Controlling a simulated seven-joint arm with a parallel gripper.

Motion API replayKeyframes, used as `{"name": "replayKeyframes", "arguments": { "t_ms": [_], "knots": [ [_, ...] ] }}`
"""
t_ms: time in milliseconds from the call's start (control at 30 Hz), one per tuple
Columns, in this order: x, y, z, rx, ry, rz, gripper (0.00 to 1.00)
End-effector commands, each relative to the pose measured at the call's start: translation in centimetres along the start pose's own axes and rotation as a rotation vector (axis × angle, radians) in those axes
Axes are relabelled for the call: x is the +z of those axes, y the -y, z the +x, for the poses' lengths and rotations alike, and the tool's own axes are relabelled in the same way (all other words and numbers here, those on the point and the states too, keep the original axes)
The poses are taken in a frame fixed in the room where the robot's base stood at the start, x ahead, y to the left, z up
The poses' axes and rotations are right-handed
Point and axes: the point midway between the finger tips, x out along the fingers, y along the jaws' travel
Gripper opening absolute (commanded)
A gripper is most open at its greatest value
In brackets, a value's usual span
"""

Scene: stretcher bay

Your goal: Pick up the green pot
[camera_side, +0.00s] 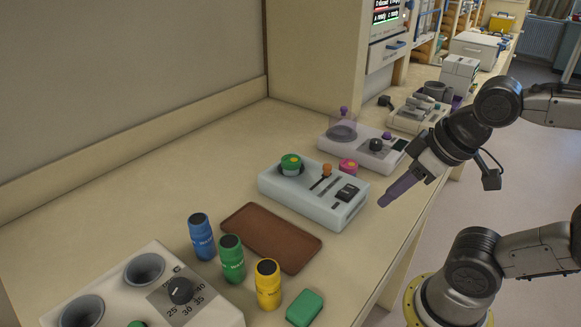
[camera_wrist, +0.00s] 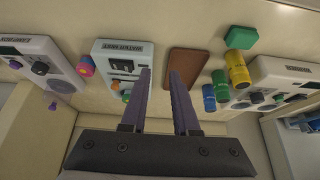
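The green pot (camera_side: 231,262) stands upright on the bench with a dark top, between a blue pot (camera_side: 201,238) and a yellow pot (camera_side: 268,284). In the wrist view the green pot (camera_wrist: 220,86) is right of my fingers, partly beside the yellow pot (camera_wrist: 237,68) and the blue pot (camera_wrist: 208,98). My gripper (camera_side: 384,203) is in the air near the bench's front edge, to the right of the pots and well apart from them. In the wrist view my gripper (camera_wrist: 160,72) has its two purple fingers apart with nothing between them.
A brown mat (camera_side: 270,237) lies behind the pots. A white device with a green knob (camera_side: 314,196) stands beyond it. A grey-white unit with a dial (camera_side: 210,310) is at the left front. A green block (camera_side: 305,308) lies right of the yellow pot. Bare bench (camera_side: 120,205) stretches behind.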

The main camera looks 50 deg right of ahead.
Motion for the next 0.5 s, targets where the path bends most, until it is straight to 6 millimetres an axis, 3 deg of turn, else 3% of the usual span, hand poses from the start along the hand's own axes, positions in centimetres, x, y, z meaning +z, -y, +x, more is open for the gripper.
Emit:
{"name": "replayKeyframes", "arguments": {
  "t_ms": [33, 367, 500],
  "knots": [
    [0.00, 0.00, 0.00, 0.000, 0.000, 0.000, 0.40],
    [0.00, 0.00, 0.00, 0.000, 0.000, 0.000, 0.99],
    [0.00, 0.00, 0.00, 0.000, 0.000, 0.000, 0.99]
  ]
}}
